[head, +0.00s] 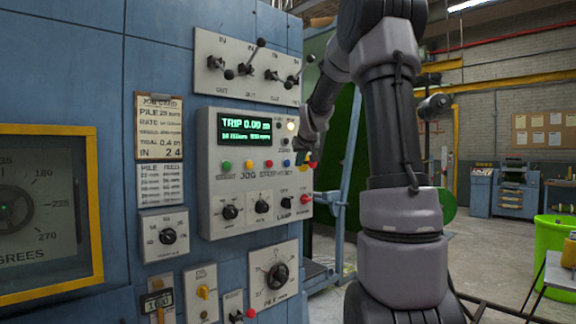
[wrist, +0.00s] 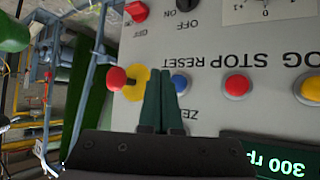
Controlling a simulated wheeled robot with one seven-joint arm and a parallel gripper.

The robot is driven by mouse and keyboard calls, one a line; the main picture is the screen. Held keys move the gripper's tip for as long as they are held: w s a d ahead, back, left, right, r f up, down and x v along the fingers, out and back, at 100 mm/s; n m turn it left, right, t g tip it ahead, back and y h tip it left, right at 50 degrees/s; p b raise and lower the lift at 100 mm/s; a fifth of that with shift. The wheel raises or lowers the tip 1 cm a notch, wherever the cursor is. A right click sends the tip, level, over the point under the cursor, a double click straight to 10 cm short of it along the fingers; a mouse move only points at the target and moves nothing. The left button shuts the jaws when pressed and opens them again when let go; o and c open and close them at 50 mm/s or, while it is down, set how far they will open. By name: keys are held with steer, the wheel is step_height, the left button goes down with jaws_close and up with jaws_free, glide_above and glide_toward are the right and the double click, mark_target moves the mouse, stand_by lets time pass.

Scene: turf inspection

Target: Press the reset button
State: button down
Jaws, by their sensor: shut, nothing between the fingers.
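The reset button is a small blue round button (head: 286,163) at the right end of the button row on the grey control panel (head: 215,195). In the wrist view, which is upside down, the blue button (wrist: 181,83) lies just right of my fingertips (wrist: 167,72), and the right finger partly covers its left side. My gripper is shut and empty, its tips close in front of the panel between the blue button and a red mushroom button on a yellow base (wrist: 119,79). I cannot tell whether the tips touch anything.
A red stop button (wrist: 237,85) and a yellow jog button (wrist: 312,87) are in the same row. A red knob (wrist: 137,11) labelled off is near the panel edge. A lit green display (head: 244,128) is above the row. Toggle levers (head: 245,68) stick out higher up.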

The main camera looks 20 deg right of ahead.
steer(key=shift+w+a, duration=0.25)
steer(key=shift+w, duration=0.35)
steer(key=shift+w+a, duration=0.2)
steer(key=shift+w, duration=0.35)
steer(key=shift+w, duration=0.1)
stand_by(1.2)
steer(key=shift+w+a, duration=0.1)
steer(key=shift+w, duration=0.2)
steer(key=shift+w+a, duration=0.2)
steer(key=shift+w, duration=0.25)
stand_by(0.7)
steer(key=shift+s, duration=0.1)
steer(key=shift+s+d, duration=0.3)
steer(key=shift+s, duration=0.45)
steer(key=s, duration=0.1)
steer(key=s+d, duration=0.1)
steer(key=s, duration=0.2)
steer(key=shift+s+d, duration=0.35)
